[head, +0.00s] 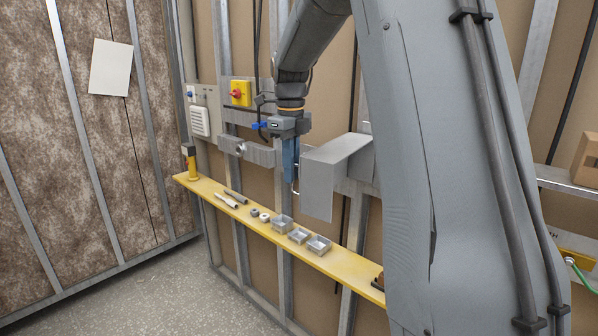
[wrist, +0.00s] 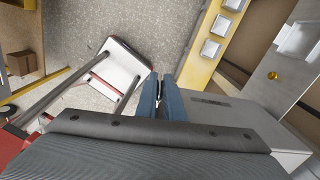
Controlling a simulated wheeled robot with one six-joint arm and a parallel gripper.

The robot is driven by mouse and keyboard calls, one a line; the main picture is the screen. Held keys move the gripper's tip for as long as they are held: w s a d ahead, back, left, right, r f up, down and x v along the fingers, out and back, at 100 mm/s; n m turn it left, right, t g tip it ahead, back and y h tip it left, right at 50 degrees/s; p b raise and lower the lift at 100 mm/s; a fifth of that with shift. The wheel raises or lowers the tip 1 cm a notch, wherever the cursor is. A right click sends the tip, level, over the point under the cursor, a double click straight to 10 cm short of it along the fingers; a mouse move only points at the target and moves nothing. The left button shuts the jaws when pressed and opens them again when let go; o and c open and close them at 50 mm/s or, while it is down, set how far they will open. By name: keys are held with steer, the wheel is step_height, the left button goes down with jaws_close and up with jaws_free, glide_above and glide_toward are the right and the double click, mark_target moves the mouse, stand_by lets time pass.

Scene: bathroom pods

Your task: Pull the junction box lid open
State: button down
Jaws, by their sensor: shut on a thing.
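The grey junction box (head: 345,148) is on the wall rail, right of my gripper. Its flat grey lid (head: 317,186) faces left and forward; I cannot tell how far it stands open. A thin pale handle (head: 296,188) shows at the lid's left edge, under my fingertips. My gripper (head: 290,172) points down with its blue fingers close together, shut on the handle. In the wrist view the fingers (wrist: 162,88) are nearly closed beside the grey box (wrist: 222,108); the grip itself is mostly hidden there.
A yellow shelf (head: 262,229) runs below along the wall, carrying several small metal boxes, rings and tubes. A yellow and red switch (head: 239,93) is on the wall to the left. A pale stool-like thing (wrist: 122,66) stands on the floor in the wrist view. The floor left is clear.

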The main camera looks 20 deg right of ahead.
steer(key=shift+w+d, duration=0.1)
steer(key=shift+w, duration=0.1)
steer(key=c, duration=1.9)
jaws_free()
steer(key=shift+d, duration=0.15)
steer(key=shift+w+r, duration=0.1)
step_height(320, 180, up, 8)
steer(key=b, duration=0.2)
steer(key=shift+b, duration=0.3)
